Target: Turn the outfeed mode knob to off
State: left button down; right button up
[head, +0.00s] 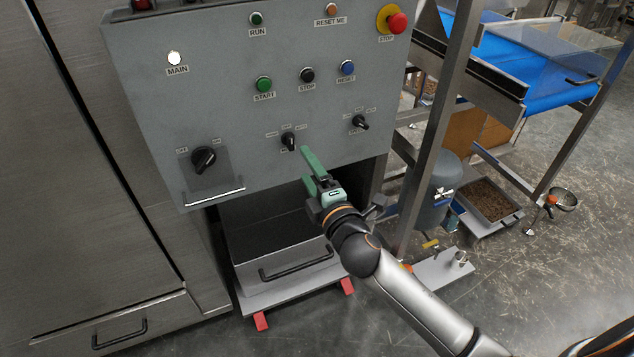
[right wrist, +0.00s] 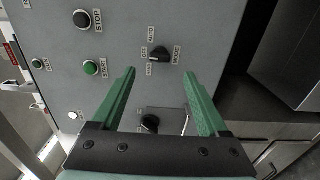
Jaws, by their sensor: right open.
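The mode knob (head: 288,141) is a small black rotary knob low in the middle of the grey control panel (head: 215,105). In the right wrist view the knob (right wrist: 160,54) has AUTO, OFF and HAND marks around it and the word MODE beside it. Its exact pointer setting is too small to tell. My right gripper (head: 306,166) has green fingers, is open and empty, and is just below and right of the knob in the head view. In the right wrist view the knob appears beyond the gap between the fingertips (right wrist: 159,74), not touched. My left gripper is not in view.
A speed knob (head: 360,122) sits to the right and a larger off/on switch (head: 204,159) to the left. START (head: 264,84), STOP (head: 307,74) and RESET (head: 347,67) buttons are above. A red emergency stop (head: 397,22) is at top right. A handled drawer (head: 285,285) is below.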

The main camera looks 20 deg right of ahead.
jog(key=shift+s, duration=2.2)
jog(key=s+a+f+m+g+y+p, duration=0.1)
jog(key=s+f+m+g+p, duration=0.2)
jog(key=s+f+m+g, duration=0.5)
jog(key=s+f+m, duration=0.8)
jog(key=s+f, duration=0.5)
jog(key=f, duration=0.3)
jog(key=shift+s+a+f+g+y, duration=0.3)
jog(key=shift+s+a+f+y, duration=0.05)
jog(key=shift+a+y, duration=0.05)
